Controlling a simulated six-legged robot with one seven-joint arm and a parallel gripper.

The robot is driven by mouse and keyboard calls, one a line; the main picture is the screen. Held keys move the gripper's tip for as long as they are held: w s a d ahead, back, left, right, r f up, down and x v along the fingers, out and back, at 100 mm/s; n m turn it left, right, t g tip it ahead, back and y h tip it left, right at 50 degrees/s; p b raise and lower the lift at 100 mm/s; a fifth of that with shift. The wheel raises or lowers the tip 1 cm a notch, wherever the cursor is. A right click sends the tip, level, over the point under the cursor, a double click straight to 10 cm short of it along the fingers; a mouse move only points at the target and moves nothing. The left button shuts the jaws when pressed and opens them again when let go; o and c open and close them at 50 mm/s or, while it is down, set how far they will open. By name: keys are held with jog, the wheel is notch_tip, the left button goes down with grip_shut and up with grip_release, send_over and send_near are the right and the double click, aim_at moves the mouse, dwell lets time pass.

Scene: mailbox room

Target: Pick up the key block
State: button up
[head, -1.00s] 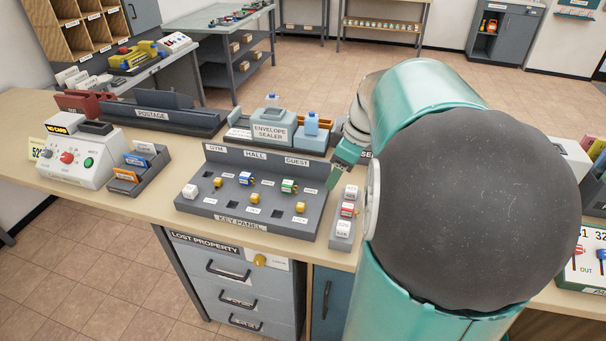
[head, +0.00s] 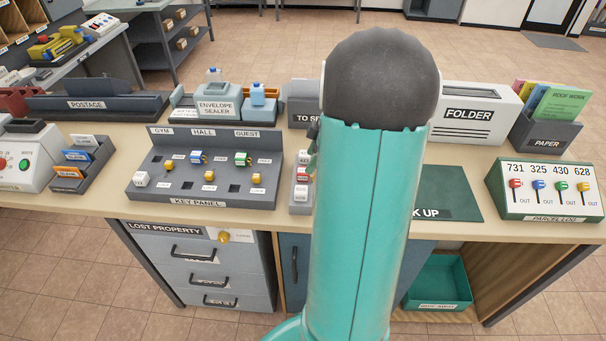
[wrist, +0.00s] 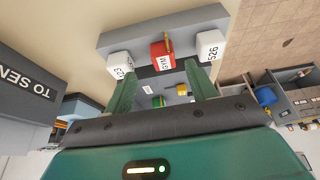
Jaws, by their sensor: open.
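A red block (wrist: 162,56) marked GYM, with a brass-coloured piece on it, sits in a small grey rack (wrist: 115,42) between two white numbered blocks (wrist: 121,65) (wrist: 209,45). I take this red block for the key block, though the frames do not say so. My gripper (wrist: 159,70) is open, its green fingers spread just short of the red block, with nothing held. Whether they touch it I cannot tell. In the head view the red block (head: 302,174) shows in the rack beside my arm, which hides most of the gripper.
The key panel (head: 180,190), with several coloured blocks, stands left of the rack. The envelope sealer (head: 216,110) and a dark TO SEND box (head: 300,112) are behind. A green mat (head: 450,195) lies right of my arm. The parcel board (head: 545,190) is further right.

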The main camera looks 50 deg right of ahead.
aim_at(303, 176)
jog(key=x, duration=0.5)
jog(key=shift+s+a+f, duration=0.1)
jog(key=shift+a, duration=0.1)
jog(key=c, duration=1.1)
